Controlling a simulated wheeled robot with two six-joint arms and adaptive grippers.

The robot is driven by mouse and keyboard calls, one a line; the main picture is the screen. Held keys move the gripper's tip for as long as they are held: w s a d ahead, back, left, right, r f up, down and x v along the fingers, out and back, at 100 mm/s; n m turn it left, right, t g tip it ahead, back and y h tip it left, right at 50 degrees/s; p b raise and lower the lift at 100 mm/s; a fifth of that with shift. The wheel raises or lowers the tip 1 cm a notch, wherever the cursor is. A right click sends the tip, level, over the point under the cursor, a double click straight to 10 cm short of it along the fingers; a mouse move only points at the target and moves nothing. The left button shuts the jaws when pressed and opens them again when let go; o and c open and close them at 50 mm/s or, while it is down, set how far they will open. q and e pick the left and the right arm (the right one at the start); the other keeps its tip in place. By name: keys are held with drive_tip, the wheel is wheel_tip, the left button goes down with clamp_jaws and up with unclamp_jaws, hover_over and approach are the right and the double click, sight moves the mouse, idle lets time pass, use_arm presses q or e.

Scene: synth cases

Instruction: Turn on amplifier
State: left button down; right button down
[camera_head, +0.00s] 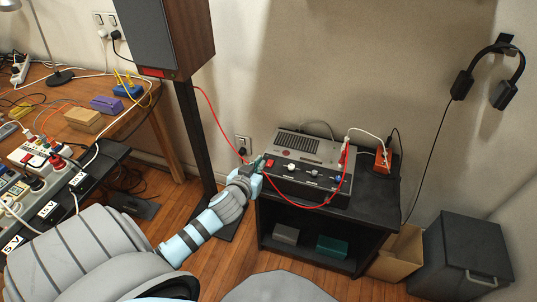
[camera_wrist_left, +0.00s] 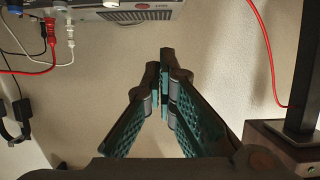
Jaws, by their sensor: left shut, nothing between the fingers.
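The amplifier (camera_head: 312,150) is a grey-topped box with a dark sloped front panel, standing on a black shelf unit (camera_head: 375,190). A red switch (camera_head: 270,163) sits at the left end of its front panel, with several knobs to the right. My left gripper (camera_head: 257,163) is shut and empty, its tips close by the panel's left end; I cannot tell whether they touch it. In the left wrist view the amplifier (camera_wrist_left: 140,15) shows upside down at the top edge, beyond the shut fingertips (camera_wrist_left: 167,65). My right gripper is not in view.
Red and white cables run from the amplifier; the red one loops over its front. A speaker (camera_head: 165,35) on a black stand (camera_head: 195,135) is left of it. A cluttered wooden desk (camera_head: 130,125) is far left. Headphones (camera_head: 487,75) hang on the right wall above a dark bin (camera_head: 465,250).

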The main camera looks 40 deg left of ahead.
use_arm(q)
drive_tip(key=shift+w+f, duration=0.1)
drive_tip(key=b, duration=0.4)
hover_over(269, 171)
drive_tip(key=f, duration=0.4)
drive_tip(key=shift+w+a+f, duration=0.2)
drive_tip(key=shift+w+a, duration=0.05)
drive_tip(key=shift+w, duration=0.1)
drive_tip(key=shift+s+d+f+b, duration=0.1)
drive_tip(key=shift+s+f+b, duration=0.05)
drive_tip(key=shift+f, duration=0.5)
drive_tip(key=shift+s+f+b, duration=0.1)
drive_tip(key=shift+f+b, duration=0.05)
drive_tip(key=shift+f, duration=0.45)
drive_tip(key=shift+s+f, duration=0.1)
drive_tip(key=shift+f, duration=0.25)
